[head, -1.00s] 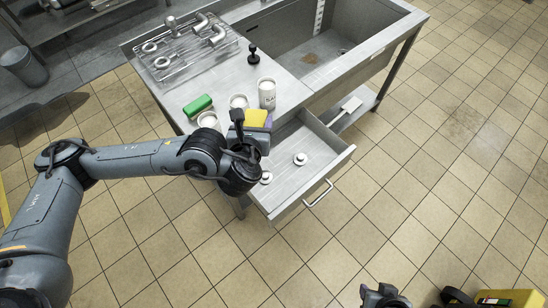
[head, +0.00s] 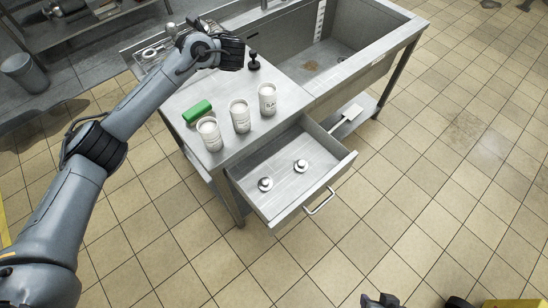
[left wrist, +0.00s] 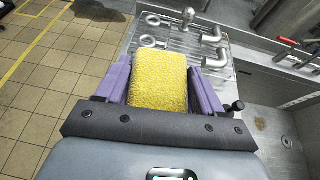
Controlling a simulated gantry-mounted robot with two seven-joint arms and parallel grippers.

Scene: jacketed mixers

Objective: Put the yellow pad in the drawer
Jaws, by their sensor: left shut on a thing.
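The yellow pad (left wrist: 158,88) is a porous block. In the left wrist view it sits between the purple fingers of my left gripper (left wrist: 160,72), which is shut on it. In the head view the pad is hidden, and my left wrist is over the back of the steel counter, away from the drawer. The drawer (head: 290,218) is pulled open below the counter's front edge, with two small round metal pieces (head: 301,166) inside and bare floor around them. My right gripper (head: 380,299) is only partly visible at the bottom edge; its jaws are unclear.
A green block (head: 197,110) and three white canisters (head: 240,117) stand on the counter near the drawer. A black knobbed tool (head: 254,60) stands farther back. The rack with metal pipes (left wrist: 178,52) lies beyond the pad. A deep sink (head: 335,45) is at right.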

